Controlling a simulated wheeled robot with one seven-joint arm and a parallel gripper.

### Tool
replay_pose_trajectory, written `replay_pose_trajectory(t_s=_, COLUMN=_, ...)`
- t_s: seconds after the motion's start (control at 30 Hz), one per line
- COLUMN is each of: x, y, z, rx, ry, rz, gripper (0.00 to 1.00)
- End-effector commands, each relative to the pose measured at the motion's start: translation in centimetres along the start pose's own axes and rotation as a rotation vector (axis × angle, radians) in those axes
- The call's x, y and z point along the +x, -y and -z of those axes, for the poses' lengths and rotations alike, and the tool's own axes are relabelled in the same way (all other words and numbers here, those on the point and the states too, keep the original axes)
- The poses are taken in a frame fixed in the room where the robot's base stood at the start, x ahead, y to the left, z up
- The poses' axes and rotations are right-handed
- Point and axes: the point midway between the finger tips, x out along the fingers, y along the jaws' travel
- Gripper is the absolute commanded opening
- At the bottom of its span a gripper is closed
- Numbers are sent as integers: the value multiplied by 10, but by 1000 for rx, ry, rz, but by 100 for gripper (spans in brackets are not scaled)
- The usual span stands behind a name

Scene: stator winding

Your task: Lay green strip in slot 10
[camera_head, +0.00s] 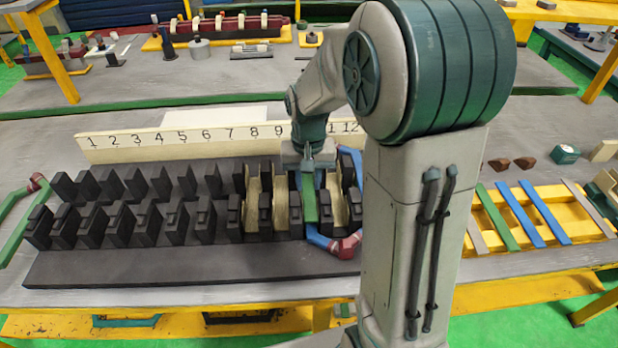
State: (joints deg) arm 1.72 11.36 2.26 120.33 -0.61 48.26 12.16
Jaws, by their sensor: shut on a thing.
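My gripper (309,168) points down over the black slotted stator block (150,268), its fingertips small and partly hidden. It is shut on a green strip (310,205). The strip runs front to back between two rows of black teeth, just right of a slot with a cream liner (281,205). The number over this gap is hidden behind my arm; it lies between the 9 and the partly covered 11 on the number board (180,142). I cannot tell whether the strip touches the slot floor.
A blue coil with a red joint (347,246) curves around the front of the strip. A yellow rack (545,215) at right holds green, blue and grey strips. A green coil end (18,225) lies at left. My arm hides the block's right end.

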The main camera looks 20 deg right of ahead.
Motion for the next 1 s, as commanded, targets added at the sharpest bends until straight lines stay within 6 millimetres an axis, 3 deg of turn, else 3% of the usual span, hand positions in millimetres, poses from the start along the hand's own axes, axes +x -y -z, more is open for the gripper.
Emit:
replay_pose_trajectory(t_s=0.4, x=11, y=0, z=0, rx=0, ry=0, rz=0, gripper=0)
replay_pose_trajectory(t_s=1.0, x=12, y=0, z=0, rx=0, ry=0, rz=0, gripper=0)
